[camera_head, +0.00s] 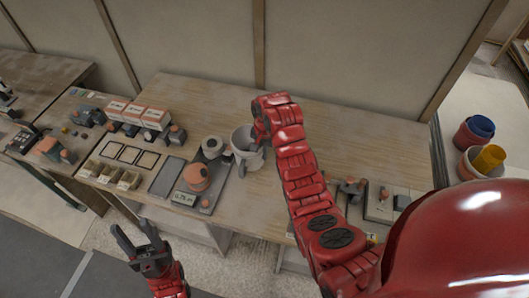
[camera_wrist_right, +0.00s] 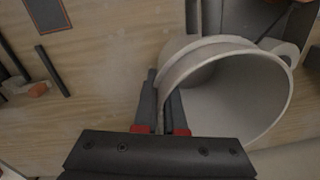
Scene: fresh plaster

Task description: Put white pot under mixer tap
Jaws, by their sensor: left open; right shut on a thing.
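The white pot (camera_head: 242,139) is at the middle of the wooden table in the head view. Its wide open mouth fills the right of the wrist view (camera_wrist_right: 235,95). My right gripper (camera_wrist_right: 163,103) is shut on the pot's wall, one finger inside and one outside. In the head view my right arm covers part of the pot, and I cannot tell whether its base touches the table. Left of it is a dark unit with an orange round part (camera_head: 197,176) and a pale round part (camera_head: 212,146); I cannot tell which part is the mixer tap. My left gripper (camera_head: 134,226) is open and empty before the table.
The wooden table (camera_head: 330,130) is clear behind and right of the pot. Several white-and-orange boxes (camera_head: 135,112), trays and small tools crowd its left side. Small parts (camera_head: 352,188) lie near its right front. Coloured buckets (camera_head: 476,133) stand at the far right.

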